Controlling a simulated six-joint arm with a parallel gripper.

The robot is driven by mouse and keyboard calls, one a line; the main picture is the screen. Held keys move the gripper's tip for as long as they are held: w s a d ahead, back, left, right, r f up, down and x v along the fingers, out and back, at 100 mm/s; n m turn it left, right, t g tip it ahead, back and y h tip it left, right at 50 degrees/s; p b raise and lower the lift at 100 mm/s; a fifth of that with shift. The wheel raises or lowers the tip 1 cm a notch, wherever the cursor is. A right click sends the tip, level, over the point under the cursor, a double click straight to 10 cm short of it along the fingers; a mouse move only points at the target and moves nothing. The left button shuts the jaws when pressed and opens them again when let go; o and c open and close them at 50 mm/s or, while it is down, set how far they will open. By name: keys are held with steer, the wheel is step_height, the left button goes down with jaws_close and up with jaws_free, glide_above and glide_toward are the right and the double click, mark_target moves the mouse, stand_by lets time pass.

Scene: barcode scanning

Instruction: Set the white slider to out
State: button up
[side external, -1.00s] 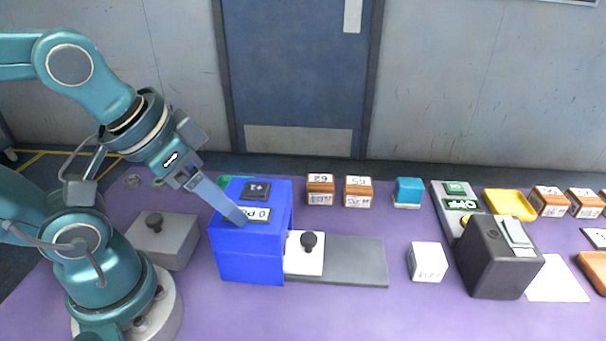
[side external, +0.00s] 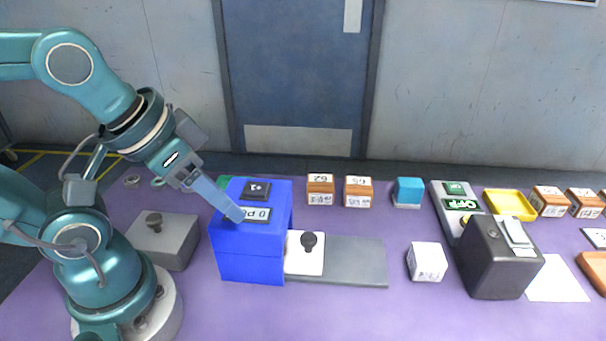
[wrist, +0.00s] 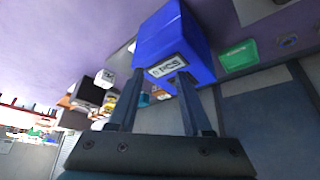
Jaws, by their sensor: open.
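The white slider (side external: 293,262) is a white plate with a black knob (side external: 309,241). It sits at the left end of a grey track (side external: 356,262), right beside the open right side of the blue box (side external: 250,262). Whether part of the plate is inside the box cannot be told. My gripper (side external: 238,215) is at the blue box's top left, near its label, left of and above the slider. In the wrist view my gripper (wrist: 160,73) has its fingers apart with nothing held, and the blue box (wrist: 165,30) is beyond them. The slider is not clearly seen there.
A grey block with a knob (side external: 170,242) stands left of the blue box. Right of the track are a white cube (side external: 427,261) and a black device (side external: 492,262). Brown boxes (side external: 320,190) and a blue cube (side external: 408,192) stand behind. The purple table is clear in front.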

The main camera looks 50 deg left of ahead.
step_height(320, 180, up, 6)
steer(key=f, duration=0.1)
steer(key=g, duration=0.6)
glide_above(309, 237)
step_height(309, 237, down, 17)
steer(key=shift+r, duration=0.2)
stand_by(0.7)
jaws_close()
steer(key=shift+r, duration=0.1)
stand_by(1.2)
